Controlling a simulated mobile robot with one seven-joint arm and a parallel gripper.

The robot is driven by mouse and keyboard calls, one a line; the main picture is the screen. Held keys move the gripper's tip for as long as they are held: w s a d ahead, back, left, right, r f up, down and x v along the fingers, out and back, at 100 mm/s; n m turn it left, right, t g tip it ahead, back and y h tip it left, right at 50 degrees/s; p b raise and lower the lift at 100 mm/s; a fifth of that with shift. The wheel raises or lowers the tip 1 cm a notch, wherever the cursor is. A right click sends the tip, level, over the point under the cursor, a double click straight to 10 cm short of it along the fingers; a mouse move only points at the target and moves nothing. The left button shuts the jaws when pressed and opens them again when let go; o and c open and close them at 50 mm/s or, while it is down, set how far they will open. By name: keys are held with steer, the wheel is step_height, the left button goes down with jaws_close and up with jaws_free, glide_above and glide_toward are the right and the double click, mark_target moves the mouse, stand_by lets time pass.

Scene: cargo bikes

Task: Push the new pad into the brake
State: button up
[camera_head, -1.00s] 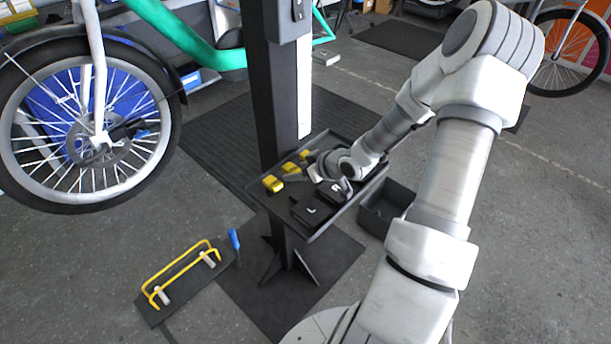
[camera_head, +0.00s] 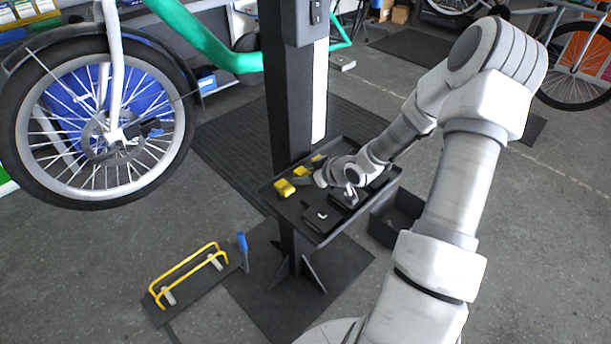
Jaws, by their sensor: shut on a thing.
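My gripper (camera_head: 336,180) is over the dark tray (camera_head: 322,240) on the black post. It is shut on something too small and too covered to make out. A flat black block marked L (camera_head: 318,217) lies in the tray's near part. A second dark block (camera_head: 346,195) lies beside it, partly under my gripper. Yellow pieces (camera_head: 286,188) lie at the tray's left and back. The brake (camera_head: 122,138) shows as a dark part by the disc at the front wheel's hub, far left of my gripper. Its pad slot is too small to see.
The black post (camera_head: 292,105) stands between the wheel and my arm. An open dark bin (camera_head: 396,217) sits right of the tray. A yellow-railed stand (camera_head: 187,275) and a blue-handled item (camera_head: 242,249) are on the floor. The floor below the wheel is clear.

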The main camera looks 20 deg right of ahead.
steer(key=shift+r, duration=0.1)
stand_by(0.3)
steer(key=shift+r+p, duration=2.95)
steer(key=shift+p, duration=0.1)
